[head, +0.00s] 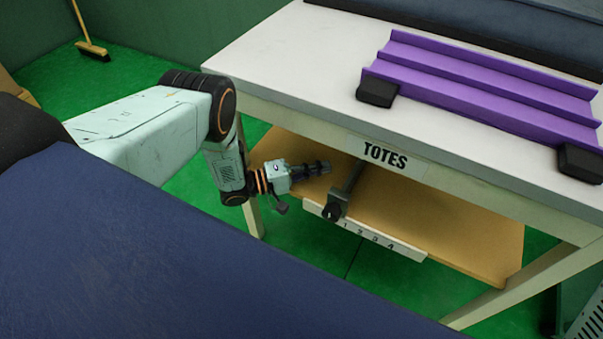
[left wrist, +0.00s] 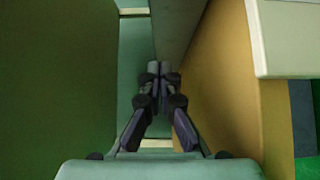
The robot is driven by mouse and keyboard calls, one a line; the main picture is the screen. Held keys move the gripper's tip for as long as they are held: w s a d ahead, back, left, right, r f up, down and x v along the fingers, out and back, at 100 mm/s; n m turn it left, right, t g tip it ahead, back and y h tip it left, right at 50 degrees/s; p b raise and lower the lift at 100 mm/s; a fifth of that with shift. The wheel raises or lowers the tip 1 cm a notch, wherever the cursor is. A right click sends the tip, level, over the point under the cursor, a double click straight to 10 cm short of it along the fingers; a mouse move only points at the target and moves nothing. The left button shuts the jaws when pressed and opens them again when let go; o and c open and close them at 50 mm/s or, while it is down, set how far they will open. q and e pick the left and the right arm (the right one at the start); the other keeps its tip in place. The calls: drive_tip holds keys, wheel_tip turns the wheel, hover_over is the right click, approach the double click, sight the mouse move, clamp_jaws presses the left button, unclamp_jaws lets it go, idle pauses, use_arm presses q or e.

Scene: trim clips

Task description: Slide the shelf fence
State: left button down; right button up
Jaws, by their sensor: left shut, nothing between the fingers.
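The shelf fence (head: 350,182) is a dark grey bar across the wooden lower shelf (head: 460,235), under the table. A black knob (head: 333,211) sits at its front end, just left of the 1 on a pale strip (head: 375,236) numbered 1 to 4. My left gripper (head: 322,167) is over the shelf, to the left of the fence, its fingers pointing toward it. Its fingers (left wrist: 160,68) are shut and empty in the left wrist view. Whether the fingertips touch the fence is not clear. My right gripper is out of view.
Purple trim (head: 480,82) and black clips (head: 377,91) lie on top. A table leg (head: 253,212) stands near my left wrist. The shelf right of the fence looks clear.

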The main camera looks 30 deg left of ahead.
sight(353, 170)
use_arm(q)
drive_tip(key=shift+w+d+b, duration=0.15)
drive_tip(key=shift+d, duration=1)
drive_tip(key=shift+w+d+b, duration=0.1)
drive_tip(key=shift+d+b, duration=0.05)
drive_tip(key=shift+d, duration=0.95)
drive_tip(key=shift+d, duration=0.15)
